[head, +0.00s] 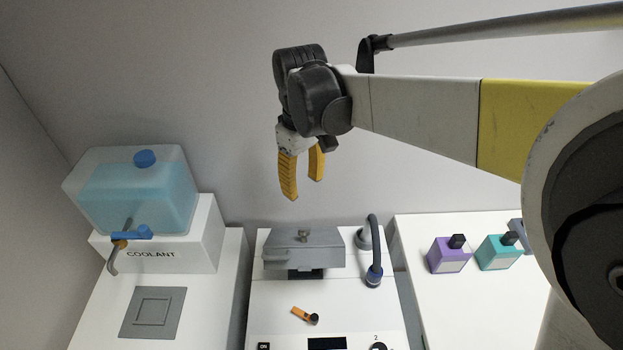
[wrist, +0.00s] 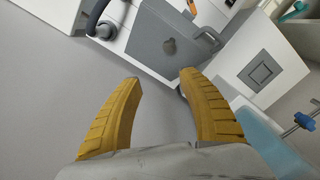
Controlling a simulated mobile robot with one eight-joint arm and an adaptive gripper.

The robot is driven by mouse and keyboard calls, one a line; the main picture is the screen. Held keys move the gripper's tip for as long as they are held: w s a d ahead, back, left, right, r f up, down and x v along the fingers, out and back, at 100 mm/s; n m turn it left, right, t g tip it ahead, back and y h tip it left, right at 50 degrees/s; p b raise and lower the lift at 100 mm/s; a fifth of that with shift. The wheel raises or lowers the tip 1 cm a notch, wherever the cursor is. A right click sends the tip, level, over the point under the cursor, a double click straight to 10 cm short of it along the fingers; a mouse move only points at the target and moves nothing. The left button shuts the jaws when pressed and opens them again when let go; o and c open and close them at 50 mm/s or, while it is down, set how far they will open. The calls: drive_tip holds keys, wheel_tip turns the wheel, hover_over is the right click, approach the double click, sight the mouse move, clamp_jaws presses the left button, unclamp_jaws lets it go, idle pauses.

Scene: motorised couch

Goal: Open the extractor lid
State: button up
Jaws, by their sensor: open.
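The extractor lid (head: 304,249) is a grey block on top of the white machine in the middle of the head view. It looks closed and has a small knob on top and a handle at its left front. In the wrist view the grey lid (wrist: 172,42) lies beyond the fingertips, with its handle bar (wrist: 209,37) at the right. My gripper (head: 305,189) has yellow fingers pointing down and hangs above the lid, apart from it. It also shows in the wrist view (wrist: 160,78), with its fingers spread and nothing between them.
A dark hose (head: 374,250) rises right of the lid. An orange-handled lever (head: 304,315) is in front. A coolant tank (head: 137,195) with a blue tap stands left. Purple (head: 449,256) and teal (head: 497,252) bottles stand right. A wall is behind.

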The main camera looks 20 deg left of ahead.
drive_tip(key=shift+r, duration=0.25)
drive_tip(key=shift+c, duration=0.4)
